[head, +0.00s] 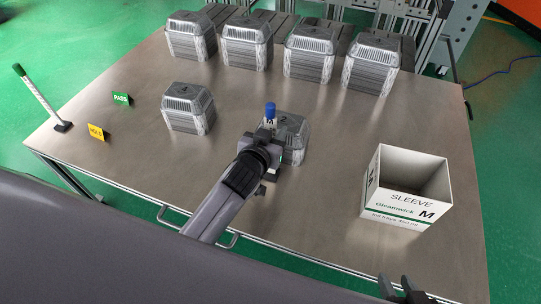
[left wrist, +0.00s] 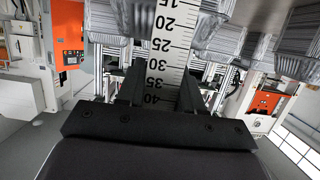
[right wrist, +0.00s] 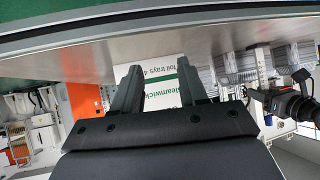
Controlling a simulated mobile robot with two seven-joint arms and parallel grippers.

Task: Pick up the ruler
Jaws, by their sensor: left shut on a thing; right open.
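The ruler (left wrist: 168,50) is a white strip with black markings and numbers, held between the fingers of my left gripper (left wrist: 160,92) and reaching away from it in the left wrist view. In the head view my left gripper (head: 269,132) is over the middle of the table, in front of a foil tray stack. A short pale piece with a blue top (head: 270,108) shows at its jaws; most of the ruler is hidden there. My right gripper (right wrist: 158,88) is open and empty; it also shows at the lower edge of the head view (head: 405,292).
A white sleeve box (head: 398,208), open on top, stands at the right of the table (head: 330,195). Several foil tray stacks (head: 248,45) line the back; one (head: 187,108) stands nearer. A green PASS sign (head: 122,98), yellow HOLD sign (head: 97,132) and tilted white stick (head: 40,96) are left.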

